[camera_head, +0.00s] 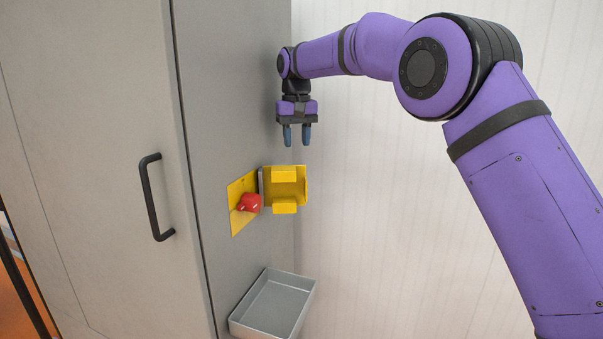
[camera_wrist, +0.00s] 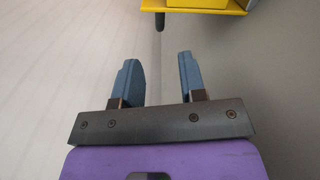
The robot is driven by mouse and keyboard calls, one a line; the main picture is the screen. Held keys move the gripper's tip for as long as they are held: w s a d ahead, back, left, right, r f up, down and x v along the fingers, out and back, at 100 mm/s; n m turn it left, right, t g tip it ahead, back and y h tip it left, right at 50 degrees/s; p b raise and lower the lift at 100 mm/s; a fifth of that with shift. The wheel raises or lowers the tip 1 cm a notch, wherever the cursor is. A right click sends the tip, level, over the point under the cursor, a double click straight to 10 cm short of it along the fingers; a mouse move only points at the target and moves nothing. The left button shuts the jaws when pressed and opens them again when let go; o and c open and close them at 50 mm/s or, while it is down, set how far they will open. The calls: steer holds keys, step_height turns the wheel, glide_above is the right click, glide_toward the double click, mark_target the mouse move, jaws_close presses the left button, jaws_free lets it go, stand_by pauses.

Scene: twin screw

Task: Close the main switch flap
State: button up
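The main switch is a red knob (camera_head: 250,202) on a yellow plate (camera_head: 240,215) on the side of the grey cabinet. Its yellow flap (camera_head: 291,188) stands swung out from the cabinet, open, to the right of the knob. A yellow part (camera_wrist: 205,5) shows at the top edge of the wrist view, cut off. My gripper (camera_head: 297,136) points down above the flap, apart from it. Its two blue fingers (camera_wrist: 162,80) are spread with nothing between them.
A grey open tray (camera_head: 273,303) is fixed to the cabinet below the switch. A black handle (camera_head: 154,198) sticks out from the cabinet door (camera_head: 95,120) on the left. The space right of the flap, before the pale wall (camera_head: 370,220), is clear.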

mark_target(284, 186)
step_height(284, 186, down, 10)
steer(key=shift+r, duration=0.15)
stand_by(0.4)
jaws_close()
